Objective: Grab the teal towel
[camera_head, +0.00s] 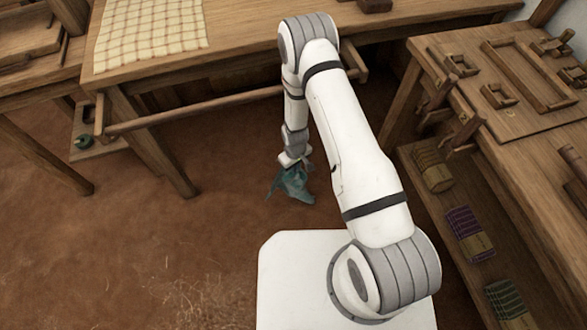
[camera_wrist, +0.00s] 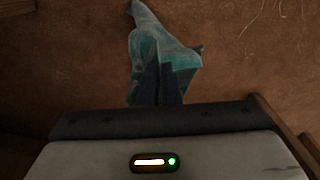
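The teal towel (camera_head: 294,187) is a crumpled, peaked piece of cloth directly below my gripper (camera_head: 294,161) in the head view. Its upper part meets the gripper tip there. Whether the towel's lower edge touches the floor is also unclear.
A wooden loom table (camera_head: 240,33) with checked cream cloth (camera_head: 150,33) stands behind, a rail (camera_head: 195,112) along its front. A wooden bench (camera_head: 500,110) with tools is at right, folded cloths (camera_head: 467,232) on its lower shelf. The brown floor (camera_head: 150,240) is clear at left.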

